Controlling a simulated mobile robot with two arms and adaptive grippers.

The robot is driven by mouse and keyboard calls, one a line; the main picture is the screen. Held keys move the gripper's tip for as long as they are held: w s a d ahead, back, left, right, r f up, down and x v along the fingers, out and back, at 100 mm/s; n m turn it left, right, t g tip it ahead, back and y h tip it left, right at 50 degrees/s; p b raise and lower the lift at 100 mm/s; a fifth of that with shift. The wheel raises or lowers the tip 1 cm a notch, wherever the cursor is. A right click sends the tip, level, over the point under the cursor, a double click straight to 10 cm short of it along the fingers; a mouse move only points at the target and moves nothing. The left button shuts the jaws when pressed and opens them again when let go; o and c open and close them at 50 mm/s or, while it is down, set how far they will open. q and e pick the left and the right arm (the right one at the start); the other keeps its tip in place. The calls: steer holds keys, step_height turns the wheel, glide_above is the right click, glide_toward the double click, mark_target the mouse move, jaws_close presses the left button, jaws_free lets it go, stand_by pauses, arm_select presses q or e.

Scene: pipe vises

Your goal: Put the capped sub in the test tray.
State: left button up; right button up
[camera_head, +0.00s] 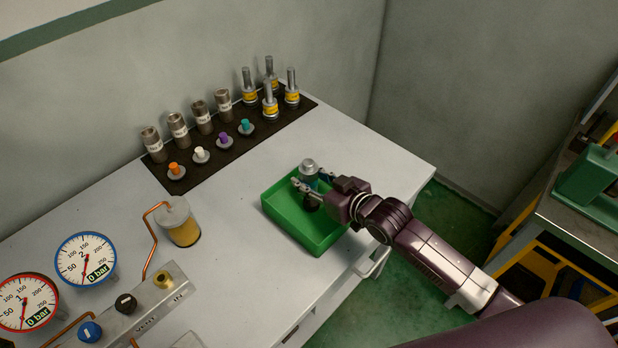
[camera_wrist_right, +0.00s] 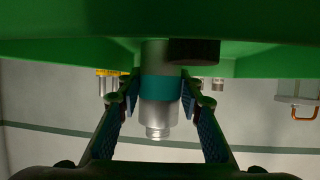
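The capped sub (camera_head: 309,168) is a grey metal cylinder with a teal band, upright at the far end of the green test tray (camera_head: 283,226). My right gripper (camera_head: 312,183) reaches in from the right, with one finger on either side of the sub. In the right wrist view the fingers (camera_wrist_right: 160,92) close on the teal band of the sub (camera_wrist_right: 159,112), with the tray (camera_wrist_right: 70,45) across the top. I cannot tell whether the sub's base touches the tray floor. My left gripper is not in view.
A dark round piece (camera_head: 310,202) shows at the tray beside the gripper. A black mat (camera_head: 220,158) behind holds several grey fittings, yellow-banded fittings and coloured plugs. Gauges (camera_head: 86,258) and a valve block (camera_head: 150,300) stand at left. The bench right of the tray is clear.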

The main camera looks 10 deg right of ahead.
steer(key=o, duration=0.4)
steer(key=shift+c, duration=0.2)
steer(key=b+v, duration=0.1)
steer(key=v, duration=1.1)
steer(key=shift+r, duration=0.2)
